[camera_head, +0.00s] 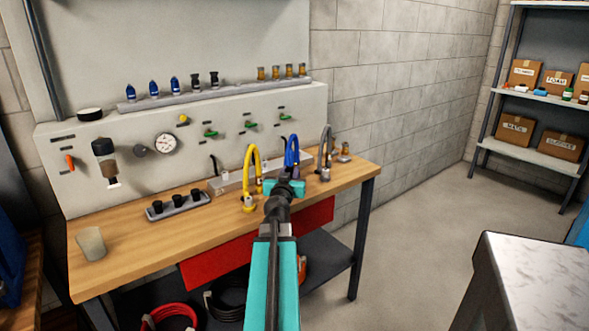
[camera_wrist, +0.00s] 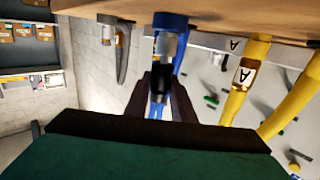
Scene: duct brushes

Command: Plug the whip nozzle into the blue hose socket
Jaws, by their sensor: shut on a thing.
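The blue hose (camera_head: 291,150) arches up from the back of the bench, directly behind my gripper (camera_head: 284,187) in the head view. My gripper hides its lower end there. In the wrist view, which is upside down, the blue hose socket (camera_wrist: 171,22) with a pale band lies just beyond the fingertips. My gripper (camera_wrist: 160,82) is shut on a small dark piece (camera_wrist: 159,74), which I take as the whip nozzle. It is lined up closely with the socket in this view. I cannot tell whether they touch or how far they overlap.
The yellow hose (camera_head: 247,160) stands close left of my gripper, and the grey hose (camera_head: 326,145) stands to the right. A rack (camera_head: 215,91) above holds several nozzles. A small holder (camera_head: 178,207) and a cup (camera_head: 91,243) stand left on the wooden bench (camera_head: 150,240).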

